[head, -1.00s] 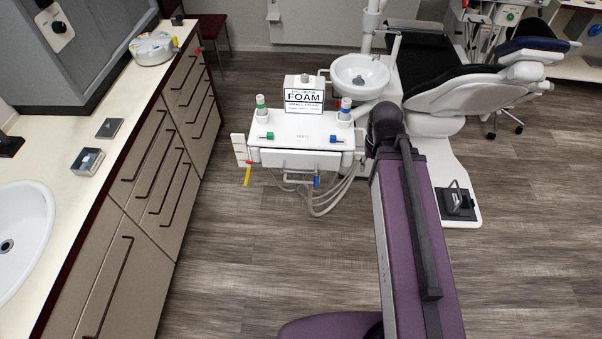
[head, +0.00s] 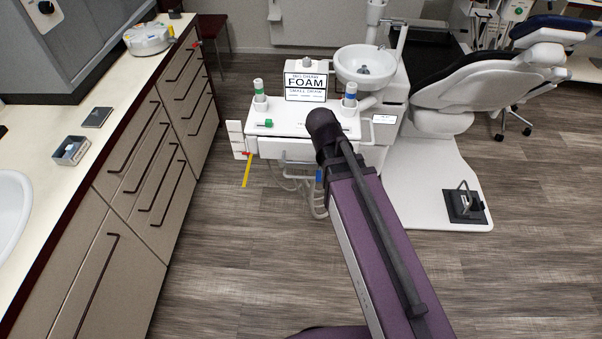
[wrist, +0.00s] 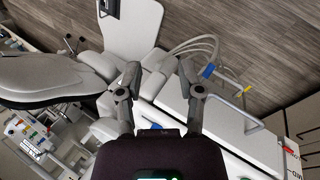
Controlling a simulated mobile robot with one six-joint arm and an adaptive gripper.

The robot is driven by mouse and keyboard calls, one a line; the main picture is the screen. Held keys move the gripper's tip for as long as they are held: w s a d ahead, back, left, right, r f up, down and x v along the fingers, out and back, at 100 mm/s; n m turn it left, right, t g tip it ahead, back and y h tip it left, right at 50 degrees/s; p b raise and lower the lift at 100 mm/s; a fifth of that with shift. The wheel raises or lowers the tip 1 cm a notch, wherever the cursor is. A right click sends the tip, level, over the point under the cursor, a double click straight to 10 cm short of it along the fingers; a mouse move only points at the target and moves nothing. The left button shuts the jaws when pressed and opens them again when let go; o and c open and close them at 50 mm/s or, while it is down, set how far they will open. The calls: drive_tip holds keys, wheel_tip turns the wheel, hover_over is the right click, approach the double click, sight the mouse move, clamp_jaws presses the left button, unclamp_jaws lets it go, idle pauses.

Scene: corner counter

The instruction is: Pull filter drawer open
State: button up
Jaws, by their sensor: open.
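The white filter drawer (head: 271,148) is in the front of the white unit below its tray top. It looks shut in the head view. A pale bar handle stands out in front of it, partly covered by my arm. In the wrist view the white unit (wrist: 215,115) lies on the right, tilted, with a metal bar handle along its side. My gripper (wrist: 160,80) is open and empty, its fingers apart, with the unit to the right of them. In the head view the gripper is hidden behind the dark arm joint.
A FOAM sign (head: 306,84) and bottles stand on the unit. Grey hoses (head: 287,180) hang beneath it. The cabinet row (head: 130,170) is on the left, and the dental chair (head: 445,90) on the right. Floor between is clear.

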drive_tip(key=w+a+f+n+t+h+b, duration=0.1)
drive_tip(key=a+f+n+t+h+b, duration=0.1)
drive_tip(key=a+f+b, duration=0.3)
drive_tip(key=w+a+f+n+t+h+b, duration=0.2)
drive_tip(key=a+f+h+b, duration=0.1)
drive_tip(key=a+b, duration=0.4)
drive_tip(key=n+t+h+b, duration=0.25)
drive_tip(key=t+b, duration=0.35)
drive_tip(key=b, duration=0.5)
approach(299, 163)
drive_tip(key=a, duration=0.1)
drive_tip(key=s+a, duration=0.1)
drive_tip(key=s, duration=0.1)
drive_tip(key=shift+s+a+r+y, duration=0.2)
drive_tip(key=shift+a+r+y, duration=0.1)
drive_tip(key=shift+a+y, duration=0.1)
drive_tip(key=shift+w+d, duration=0.1)
drive_tip(key=shift+b+x, duration=0.95)
drive_tip(key=shift+x, duration=5.8)
clamp_jaws()
